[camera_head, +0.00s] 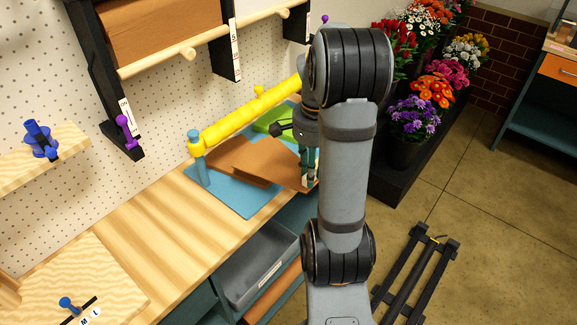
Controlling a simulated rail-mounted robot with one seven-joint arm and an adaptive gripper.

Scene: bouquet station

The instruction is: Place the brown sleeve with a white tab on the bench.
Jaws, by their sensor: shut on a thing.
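My gripper (308,178) is partly hidden behind my own arm, over the right edge of the blue mat (243,206). It is shut on a flat brown sleeve (279,163), at that sleeve's right end. I cannot make out a white tab on it, nor whether it touches what is below. Another flat brown piece (228,160) shows just left of it on the mat, partly overlapped by it. The wooden bench (150,232) runs from the lower left to the mat.
A yellow bar (245,112) on a blue post (199,158) spans behind the brown pieces. A green item (268,121) lies near it. Bare bench lies left of the mat. A grey bin (258,265) sits below the front edge. Flower buckets (404,150) stand at right.

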